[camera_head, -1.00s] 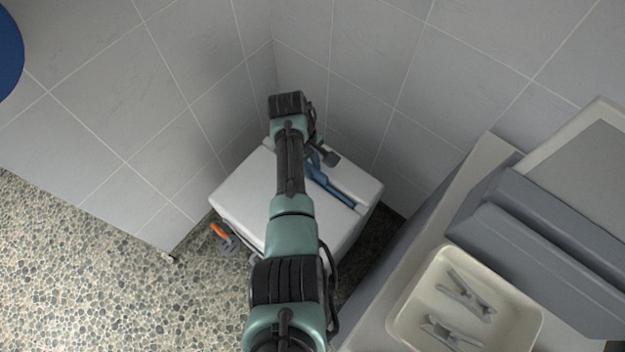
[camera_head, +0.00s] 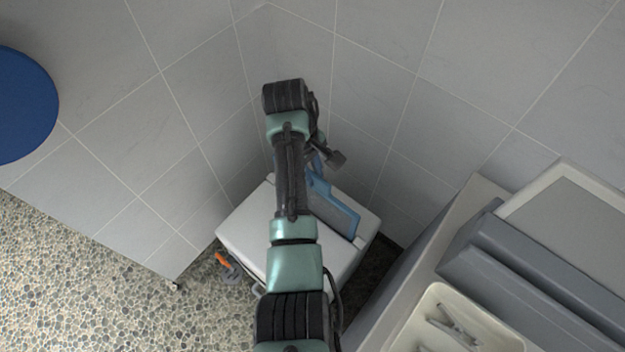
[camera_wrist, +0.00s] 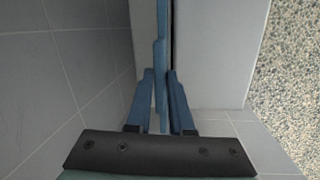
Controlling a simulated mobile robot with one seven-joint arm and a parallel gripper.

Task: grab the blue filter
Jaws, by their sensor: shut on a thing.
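The blue filter (camera_head: 338,211) is a thin blue frame around a grey panel. It stands on edge at the white box (camera_head: 257,232), raised above the box's top; I cannot tell whether its lower edge is still in the slot. My gripper (camera_head: 316,168) is partly hidden behind my arm in the head view. In the wrist view, the blue fingers of my gripper (camera_wrist: 160,78) are shut on the filter's edge (camera_wrist: 161,55), which runs up between them.
Tiled walls (camera_head: 375,85) close in behind the box. A grey counter (camera_head: 540,270) stands at the right with a cream tray (camera_head: 432,300) holding a grey clip. An orange-and-grey item (camera_head: 226,264) sits at the box's left. Pebbled floor (camera_head: 90,270) is clear at left.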

